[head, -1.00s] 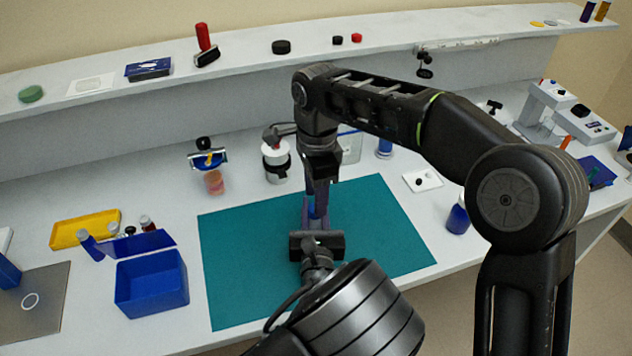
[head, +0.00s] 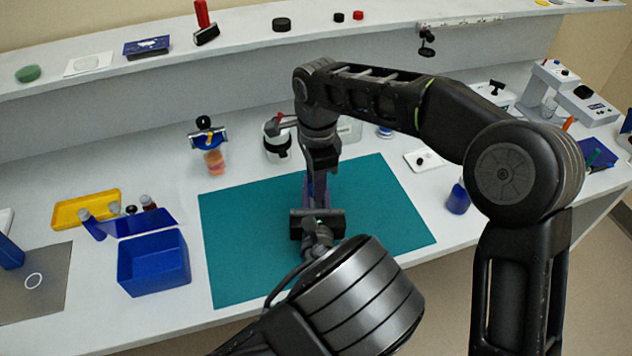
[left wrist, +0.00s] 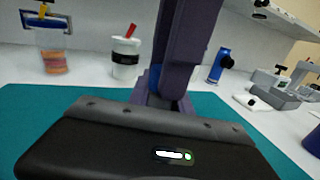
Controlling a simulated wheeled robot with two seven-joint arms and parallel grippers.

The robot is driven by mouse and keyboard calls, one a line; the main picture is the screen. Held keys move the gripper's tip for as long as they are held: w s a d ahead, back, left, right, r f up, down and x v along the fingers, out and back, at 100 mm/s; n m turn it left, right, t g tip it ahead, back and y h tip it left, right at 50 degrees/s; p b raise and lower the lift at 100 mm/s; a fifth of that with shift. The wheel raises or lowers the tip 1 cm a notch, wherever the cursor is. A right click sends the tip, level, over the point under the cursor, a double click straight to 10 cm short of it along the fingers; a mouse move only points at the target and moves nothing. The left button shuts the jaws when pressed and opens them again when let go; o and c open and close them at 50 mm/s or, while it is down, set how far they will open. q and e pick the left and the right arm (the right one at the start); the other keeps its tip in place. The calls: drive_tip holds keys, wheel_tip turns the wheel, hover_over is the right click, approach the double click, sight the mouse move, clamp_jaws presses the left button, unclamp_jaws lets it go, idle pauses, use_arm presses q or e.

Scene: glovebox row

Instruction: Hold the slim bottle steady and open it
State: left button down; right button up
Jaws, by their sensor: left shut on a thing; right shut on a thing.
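The slim bottle is mostly hidden between my grippers; a blue part of it shows in the left wrist view (left wrist: 174,89). My left gripper (head: 317,200) is over the teal mat (head: 235,270) and shut on the bottle low down. Its dark body fills the lower left wrist view. My right gripper (head: 319,182) comes down from above, directly over the left one, and is shut at the bottle's top. Its purple-grey fingers (left wrist: 187,45) fill the upper middle of the left wrist view. The cap cannot be seen.
A white cup with a dark band (head: 277,143) and a jar with orange contents (head: 214,161) stand behind the mat. A blue bin (head: 153,265) and a yellow tray (head: 72,212) are at left. A blue bottle (head: 458,198) stands right of the mat, which is otherwise clear.

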clamp_jaws()
